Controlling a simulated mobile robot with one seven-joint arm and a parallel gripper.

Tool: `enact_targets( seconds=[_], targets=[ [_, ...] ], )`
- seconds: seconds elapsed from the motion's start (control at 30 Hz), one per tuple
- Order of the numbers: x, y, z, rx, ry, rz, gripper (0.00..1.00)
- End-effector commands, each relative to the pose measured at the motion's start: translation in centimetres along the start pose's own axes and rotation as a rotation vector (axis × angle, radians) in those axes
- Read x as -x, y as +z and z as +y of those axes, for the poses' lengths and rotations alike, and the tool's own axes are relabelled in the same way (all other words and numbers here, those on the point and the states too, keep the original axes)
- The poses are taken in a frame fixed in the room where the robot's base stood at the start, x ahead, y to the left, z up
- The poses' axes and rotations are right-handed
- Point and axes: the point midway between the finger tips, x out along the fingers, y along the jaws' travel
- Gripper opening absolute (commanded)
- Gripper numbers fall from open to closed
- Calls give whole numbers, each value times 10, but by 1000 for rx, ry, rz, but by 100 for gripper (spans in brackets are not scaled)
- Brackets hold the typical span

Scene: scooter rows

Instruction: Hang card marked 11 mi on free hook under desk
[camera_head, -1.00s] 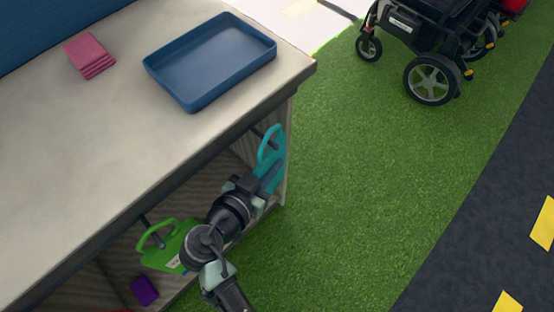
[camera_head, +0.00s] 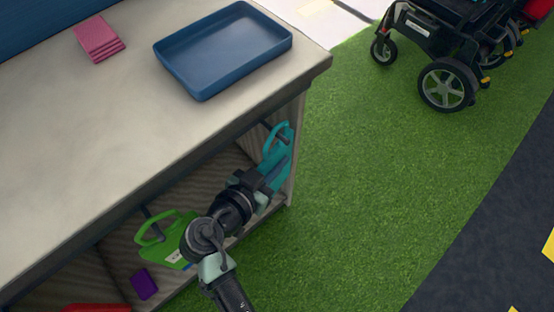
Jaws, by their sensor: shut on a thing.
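My gripper (camera_head: 262,180) is shut on a teal card (camera_head: 276,163) with a loop at its top, under the right end of the desk (camera_head: 120,120). The teal card's loop is at a dark hook (camera_head: 272,130) below the desktop; I cannot tell whether the hook passes through it. My arm hides any marking on the teal card. A green card (camera_head: 155,245) with a loop hangs on another dark hook (camera_head: 152,212) to the left. Its white label is partly hidden by my arm and cannot be read.
A blue tray (camera_head: 222,92) and pink folded cloths (camera_head: 98,38) lie on the desktop. A purple block (camera_head: 144,284) and a red thing (camera_head: 97,308) are below the desk. A wheelchair (camera_head: 445,50) stands at the upper right. Green grass (camera_head: 370,180) right of the desk is clear.

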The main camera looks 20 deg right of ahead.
Motion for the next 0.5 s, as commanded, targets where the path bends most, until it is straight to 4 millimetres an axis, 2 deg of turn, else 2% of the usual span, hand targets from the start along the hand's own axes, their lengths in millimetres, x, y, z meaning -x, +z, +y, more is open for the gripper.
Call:
enact_targets(
  seconds=[0.17, 0.2, 0.37, 0.5],
  targets=[
    [0, 0, 0, 0, 0, 0, 0],
    [0, 0, 0, 0, 0, 0, 14],
    [0, 0, 0, 0, 0, 0, 42],
    [0, 0, 0, 0, 0, 0, 42]
  ],
)
